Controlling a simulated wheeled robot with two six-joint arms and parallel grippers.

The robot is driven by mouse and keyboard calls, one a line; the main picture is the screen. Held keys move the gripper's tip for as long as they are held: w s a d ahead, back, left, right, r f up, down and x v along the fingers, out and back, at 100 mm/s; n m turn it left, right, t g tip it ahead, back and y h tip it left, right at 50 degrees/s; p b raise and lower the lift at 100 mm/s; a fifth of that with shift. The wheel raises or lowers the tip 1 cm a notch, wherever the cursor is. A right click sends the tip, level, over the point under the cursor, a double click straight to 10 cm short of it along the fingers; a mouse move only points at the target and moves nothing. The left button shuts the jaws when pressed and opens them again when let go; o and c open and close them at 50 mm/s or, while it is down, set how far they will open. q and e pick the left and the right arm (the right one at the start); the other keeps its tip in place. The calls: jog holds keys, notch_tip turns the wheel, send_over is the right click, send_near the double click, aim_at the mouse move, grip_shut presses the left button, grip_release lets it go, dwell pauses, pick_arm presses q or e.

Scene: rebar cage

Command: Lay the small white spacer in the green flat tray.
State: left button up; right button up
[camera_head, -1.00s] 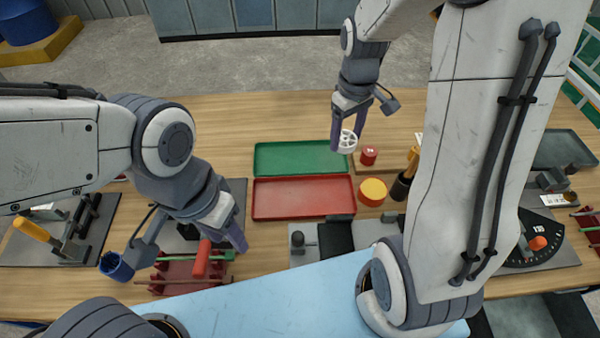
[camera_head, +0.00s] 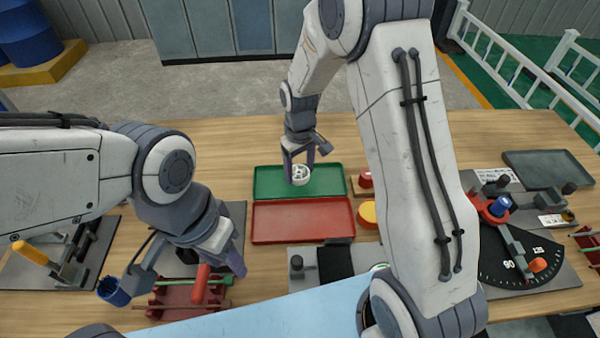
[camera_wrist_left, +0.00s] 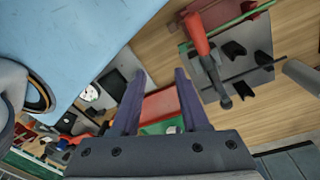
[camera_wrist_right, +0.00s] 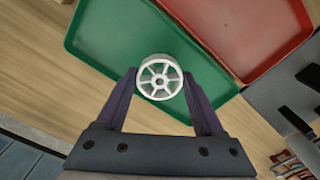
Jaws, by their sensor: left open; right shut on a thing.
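The small white spacer (camera_head: 300,175) is a spoked ring, also clear in the right wrist view (camera_wrist_right: 160,77). My right gripper (camera_head: 299,163) is shut on it, with a finger on each side (camera_wrist_right: 160,90). It is over the green flat tray (camera_head: 330,181), left of the tray's middle in the head view. I cannot tell whether the spacer touches the tray floor. The green tray also shows in the right wrist view (camera_wrist_right: 105,40). My left gripper (camera_head: 236,262) is open and empty, low over the left part of the table (camera_wrist_left: 155,95).
A red tray (camera_head: 300,220) adjoins the green one on the near side. Red and yellow round pieces (camera_head: 367,214) stand to its right. A red fixture with rods (camera_head: 190,292) lies near my left gripper. A black dial (camera_head: 515,262) is at the right.

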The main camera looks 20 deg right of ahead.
aim_at(300, 173)
jog(key=shift+f, duration=1.1)
jog(key=shift+f, duration=0.15)
jog(key=o, duration=1.3)
notch_tip(300, 173, up, 12)
jog(key=s+a+r+n, duration=0.1)
jog(key=s+a+r, duration=0.1)
jog(key=s+a, duration=0.3)
jog(key=s+a+r+n, duration=0.1)
jog(key=s+a+r, duration=0.2)
jog(key=s, duration=0.5)
jog(key=shift+n+y, duration=0.4)
jog(key=shift+y, duration=0.1)
jog(key=s, duration=0.9)
jog(key=s+a, duration=0.1)
jog(key=s, duration=0.3)
jog(key=shift+s+f, duration=0.3)
jog(key=shift+f, duration=0.05)
